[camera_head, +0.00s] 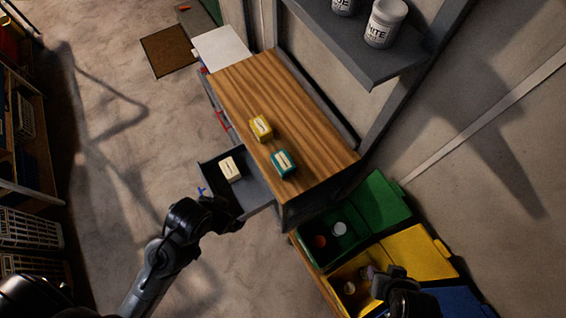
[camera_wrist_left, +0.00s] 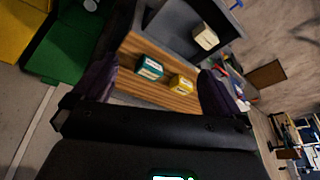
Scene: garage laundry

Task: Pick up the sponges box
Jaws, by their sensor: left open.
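A yellow box (camera_head: 260,128) and a teal box (camera_head: 284,163) sit apart on the wooden top of a cabinet (camera_head: 270,85). A cream box (camera_head: 230,168) lies in the cabinet's open grey drawer (camera_head: 257,192). The labels are too small to tell which is the sponges box. My left gripper (camera_head: 236,224) is near the drawer's front corner. In the left wrist view my left gripper (camera_wrist_left: 157,70) is open and empty, with the teal box (camera_wrist_left: 149,67) and yellow box (camera_wrist_left: 181,84) beyond its fingers and the cream box (camera_wrist_left: 205,38) above. My right gripper (camera_head: 392,280) is over the bins, its jaws unclear.
Green (camera_head: 380,202) and yellow (camera_head: 418,254) bins holding small items stand at the cabinet's near end. A grey wall shelf (camera_head: 350,52) with white tubs overhangs the cabinet's right side. Shelving with crates (camera_head: 30,228) stands far left. The floor between is clear.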

